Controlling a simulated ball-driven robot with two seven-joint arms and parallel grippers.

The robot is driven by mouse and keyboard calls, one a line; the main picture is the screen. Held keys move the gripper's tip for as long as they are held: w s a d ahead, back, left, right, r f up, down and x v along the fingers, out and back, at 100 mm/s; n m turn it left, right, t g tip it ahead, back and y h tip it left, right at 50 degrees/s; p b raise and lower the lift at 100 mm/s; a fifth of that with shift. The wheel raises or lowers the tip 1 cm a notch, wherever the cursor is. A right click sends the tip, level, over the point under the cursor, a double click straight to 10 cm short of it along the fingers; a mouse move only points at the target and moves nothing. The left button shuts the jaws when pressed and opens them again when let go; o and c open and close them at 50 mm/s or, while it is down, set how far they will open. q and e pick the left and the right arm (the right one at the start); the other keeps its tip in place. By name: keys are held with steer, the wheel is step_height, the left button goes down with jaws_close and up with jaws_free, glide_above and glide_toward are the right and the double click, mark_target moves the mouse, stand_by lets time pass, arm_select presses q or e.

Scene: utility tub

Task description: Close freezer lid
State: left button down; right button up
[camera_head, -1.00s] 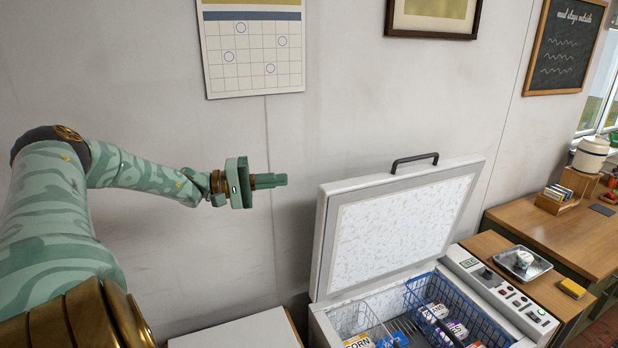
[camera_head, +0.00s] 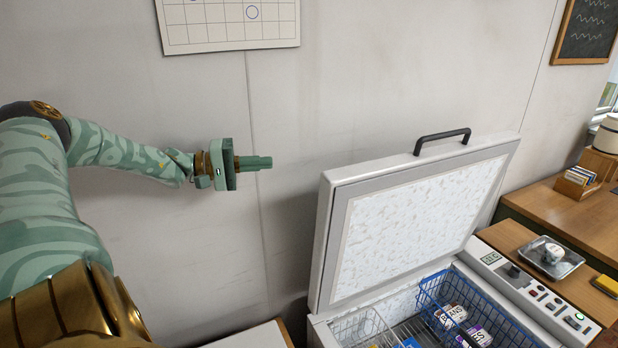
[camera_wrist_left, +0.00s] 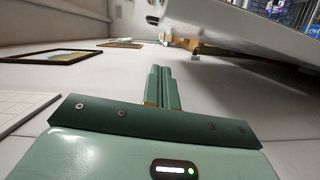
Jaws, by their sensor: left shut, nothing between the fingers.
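The freezer lid (camera_head: 420,215) stands raised and tilted back near the wall, with a white frosted inner face and a black handle (camera_head: 442,138) on its top edge. The chest freezer below it is open, showing a blue wire basket (camera_head: 440,300) with packages and a white wire basket (camera_head: 360,326). My left gripper (camera_head: 262,163) is shut and empty, left of the lid and apart from it, pointing right. Its closed fingers (camera_wrist_left: 163,88) show in the left wrist view, with the lid's pale edge (camera_wrist_left: 240,35) beyond them at upper right. My right gripper is not seen.
A control panel (camera_head: 535,290) runs along the freezer's right side. A wooden counter (camera_head: 580,225) holds a metal tray (camera_head: 548,258) with a white item. A pale surface (camera_head: 250,338) lies left of the freezer. A calendar (camera_head: 230,22) hangs on the wall.

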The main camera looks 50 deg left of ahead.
arm_select(q)
steer(key=w+d+f+p, duration=0.1)
steer(key=w+d, duration=0.6)
steer(key=d, duration=0.1)
steer(key=shift+w+d+f, duration=0.25)
steer(key=shift+d+f, duration=0.05)
steer(key=shift+d, duration=0.05)
stand_by(0.4)
steer(key=shift+d, duration=0.1)
